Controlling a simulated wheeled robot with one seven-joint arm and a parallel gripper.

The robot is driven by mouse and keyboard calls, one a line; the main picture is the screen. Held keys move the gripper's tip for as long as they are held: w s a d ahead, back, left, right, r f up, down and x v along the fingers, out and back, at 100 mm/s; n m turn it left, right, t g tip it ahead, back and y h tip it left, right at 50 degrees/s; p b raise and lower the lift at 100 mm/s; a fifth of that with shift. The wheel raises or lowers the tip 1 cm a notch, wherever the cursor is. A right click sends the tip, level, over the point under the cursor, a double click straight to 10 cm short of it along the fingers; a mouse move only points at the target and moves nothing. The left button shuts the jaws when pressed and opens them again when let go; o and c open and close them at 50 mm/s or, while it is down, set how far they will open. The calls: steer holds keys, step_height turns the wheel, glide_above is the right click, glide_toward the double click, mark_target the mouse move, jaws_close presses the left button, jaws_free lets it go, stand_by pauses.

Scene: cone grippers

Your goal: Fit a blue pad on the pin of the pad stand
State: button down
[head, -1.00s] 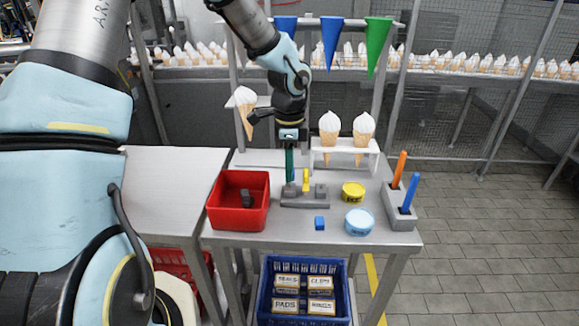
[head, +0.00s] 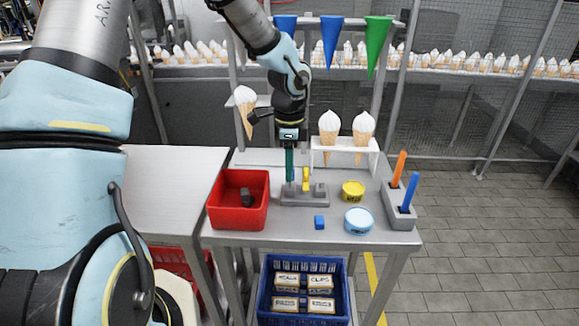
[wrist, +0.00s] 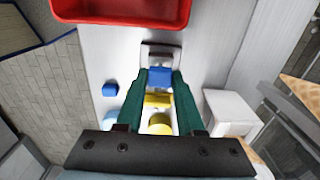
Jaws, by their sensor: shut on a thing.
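My gripper (wrist: 160,78) is shut on a blue pad (wrist: 159,76), which shows between the green fingertips in the wrist view. In the head view my gripper (head: 290,179) points down at the left part of the grey pad stand (head: 304,198), and the held pad is hidden there. The stand also shows beyond the pad in the wrist view (wrist: 160,52). A yellow piece (head: 306,178) stands upright at the stand's middle. I cannot tell whether the pad touches the stand or a pin. A second blue pad (head: 319,222) lies loose in front of the stand.
A red bin (head: 225,214) with a dark block (head: 246,196) is left of the stand. A yellow tub (head: 352,191), a light blue tub (head: 358,221) and a grey holder (head: 398,213) with orange and blue sticks are right. A cone rack (head: 345,146) stands behind.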

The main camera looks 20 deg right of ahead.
steer(key=shift+f+b, duration=0.9)
steer(key=shift+f, duration=0.5)
stand_by(1.1)
steer(key=shift+c, duration=0.6)
jaws_free()
steer(key=shift+r, duration=0.1)
steer(key=shift+r+p, duration=2.3)
steer(key=shift+r, duration=0.15)
